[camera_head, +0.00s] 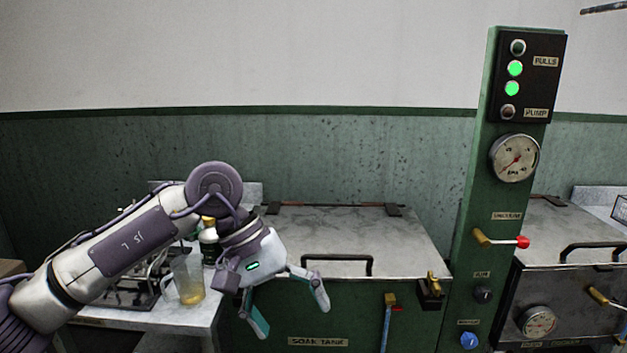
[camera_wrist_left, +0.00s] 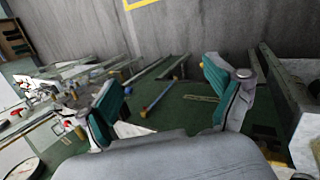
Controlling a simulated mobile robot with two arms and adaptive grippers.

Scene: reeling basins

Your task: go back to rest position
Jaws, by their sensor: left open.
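My left gripper (camera_head: 290,310) hangs in front of the closed soak tank (camera_head: 345,240), at the left part of its green front. Its two fingers are spread apart with nothing between them. It also shows in the left wrist view (camera_wrist_left: 165,95), with teal pads apart and the floor and a green panel beyond. My left arm (camera_head: 120,245) reaches in from the left, bent at the elbow. My right gripper is not in either view.
A side table (camera_head: 190,318) at left holds a glass beaker (camera_head: 188,280) with yellowish liquid and a dark bottle (camera_head: 209,243), close to my arm. A green control post (camera_head: 490,200) with lit lamps and a gauge stands right of the tank. Another metal basin (camera_head: 570,250) is at far right.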

